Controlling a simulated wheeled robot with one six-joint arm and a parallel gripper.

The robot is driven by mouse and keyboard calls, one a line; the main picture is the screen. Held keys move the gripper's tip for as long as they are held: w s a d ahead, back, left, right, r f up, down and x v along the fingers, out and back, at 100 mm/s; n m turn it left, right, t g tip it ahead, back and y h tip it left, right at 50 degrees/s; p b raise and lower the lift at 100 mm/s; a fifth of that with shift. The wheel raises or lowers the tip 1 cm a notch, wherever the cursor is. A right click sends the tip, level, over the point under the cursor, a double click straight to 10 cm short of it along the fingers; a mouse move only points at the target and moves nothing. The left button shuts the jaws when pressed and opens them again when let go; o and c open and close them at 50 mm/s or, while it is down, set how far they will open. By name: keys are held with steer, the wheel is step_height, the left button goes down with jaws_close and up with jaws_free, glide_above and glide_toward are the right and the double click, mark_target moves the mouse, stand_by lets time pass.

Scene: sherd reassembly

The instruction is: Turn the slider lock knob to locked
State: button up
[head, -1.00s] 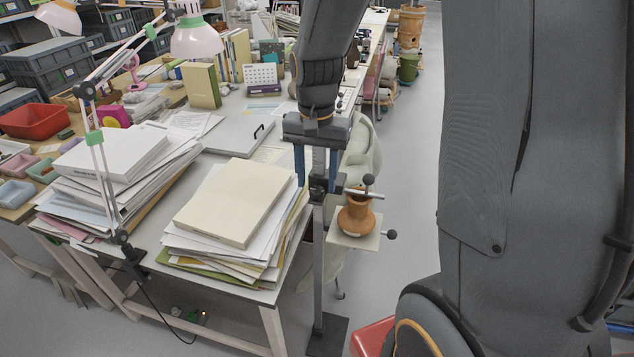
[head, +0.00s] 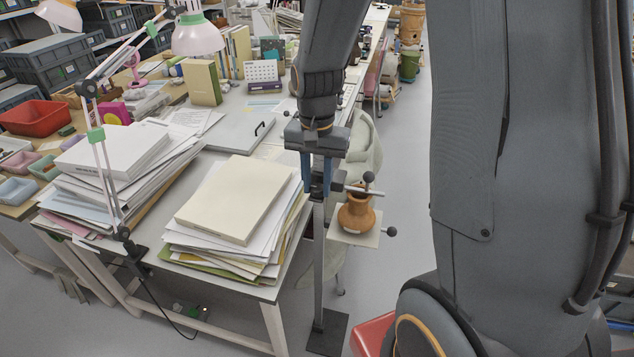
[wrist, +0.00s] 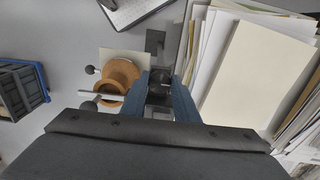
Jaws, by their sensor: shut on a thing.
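My gripper (head: 317,184) points down at the top of a grey metal post (head: 319,270). Its two blue fingers are shut on a dark part at the post's slider, which seems to be the slider lock knob (wrist: 160,83); the fingers hide much of it. In the wrist view my gripper (wrist: 161,76) has a finger on each side of this dark part. Which way the knob is turned cannot be told. A bar with a ball-ended knob (head: 369,177) reaches right from the slider, over an orange-brown pot (head: 356,213).
The pot stands on a pale plate (head: 345,238) with another ball knob (head: 390,231) at its side. The post has a dark foot (head: 328,332) on the floor. A tall paper stack (head: 235,200) is close on the left.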

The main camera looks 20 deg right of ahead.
mark_target(316, 187)
steer(key=shift+m, duration=0.3)
steer(key=m+p, duration=0.1)
steer(key=m, duration=0.2)
steer(key=shift+p, duration=0.35)
steer(key=shift+w+m+p, duration=0.1)
steer(key=shift+m+p, duration=0.35)
steer(key=shift+m, duration=1.45)
steer(key=o, duration=1.1)
steer(key=shift+c, duration=0.2)
steer(key=shift+r+b, duration=0.9)
steer(key=shift+r, duration=3)
